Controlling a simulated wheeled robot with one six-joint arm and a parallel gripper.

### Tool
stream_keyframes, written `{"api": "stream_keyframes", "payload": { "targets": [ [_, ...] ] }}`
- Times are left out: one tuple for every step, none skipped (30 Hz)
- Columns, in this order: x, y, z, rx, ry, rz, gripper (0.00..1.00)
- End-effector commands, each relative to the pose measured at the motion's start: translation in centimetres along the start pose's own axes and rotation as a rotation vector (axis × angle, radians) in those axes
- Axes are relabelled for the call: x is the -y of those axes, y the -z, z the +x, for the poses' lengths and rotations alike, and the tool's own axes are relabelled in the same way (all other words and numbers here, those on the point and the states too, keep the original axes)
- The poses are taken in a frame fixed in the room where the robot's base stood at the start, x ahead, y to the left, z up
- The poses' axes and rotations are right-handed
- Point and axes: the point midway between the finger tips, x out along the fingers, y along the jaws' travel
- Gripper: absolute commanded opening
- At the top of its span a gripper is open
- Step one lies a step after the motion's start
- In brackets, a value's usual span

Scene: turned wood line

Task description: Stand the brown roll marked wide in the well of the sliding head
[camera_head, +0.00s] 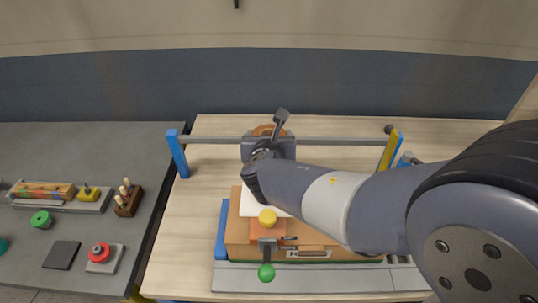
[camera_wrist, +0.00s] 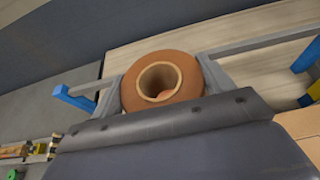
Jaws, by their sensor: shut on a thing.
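The brown roll (camera_wrist: 186,73) stands with its pale hollow core facing up in the wrist view. Grey side pieces lie close on its left and right, and something reddish shows down inside the core.
The rail (camera_head: 345,141) runs between a blue post (camera_head: 178,155) and a yellow post (camera_head: 388,152). A wooden box (camera_head: 237,235) with a yellow knob (camera_head: 267,217) stands in front, under my arm. A grey side bench (camera_head: 75,215) holds a red button (camera_head: 100,252) and small parts.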

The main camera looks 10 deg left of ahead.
Motion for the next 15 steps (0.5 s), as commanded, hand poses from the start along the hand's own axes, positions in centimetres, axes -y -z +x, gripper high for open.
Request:
{"api": "stream_keyframes", "payload": {
  "targets": [
    [0.0, 0.8, 0.4, -0.001, 0.0, -0.002, 0.52],
    [0.0, 1.0, 0.5, -0.001, 0.0, -0.001, 0.52],
    [0.0, 1.2, 0.6, 0.0, 0.0, -0.001, 0.52],
    [0.0, 1.4, 0.6, 0.0, 0.0, -0.001, 0.52],
    [0.0, 1.7, 0.7, 0.0, 0.0, 0.0, 0.52],
    [0.0, 2.2, 0.9, 0.0, 0.0, -0.002, 0.52],
    [0.0, 2.6, 1.1, -0.001, 0.001, -0.001, 0.52],
    [0.0, 3.1, 1.3, -0.002, 0.001, -0.003, 0.52],
    [0.0, 3.6, 1.5, -0.002, 0.002, -0.003, 0.52],
    [0.0, 4.0, 1.7, -0.001, 0.001, -0.002, 0.52],
    [0.0, 4.3, 1.8, -0.001, 0.001, -0.002, 0.52],
    [0.0, 4.6, 1.9, -0.001, 0.0, -0.001, 0.52],
    [0.0, 4.7, 2.0, 0.0, 0.0, -0.001, 0.52],
    [0.0, 4.8, 2.0, 0.001, 0.0, 0.0, 0.52],
    [0.0, 4.8, 2.0, 0.002, -0.001, 0.001, 0.52]
  ]
}}
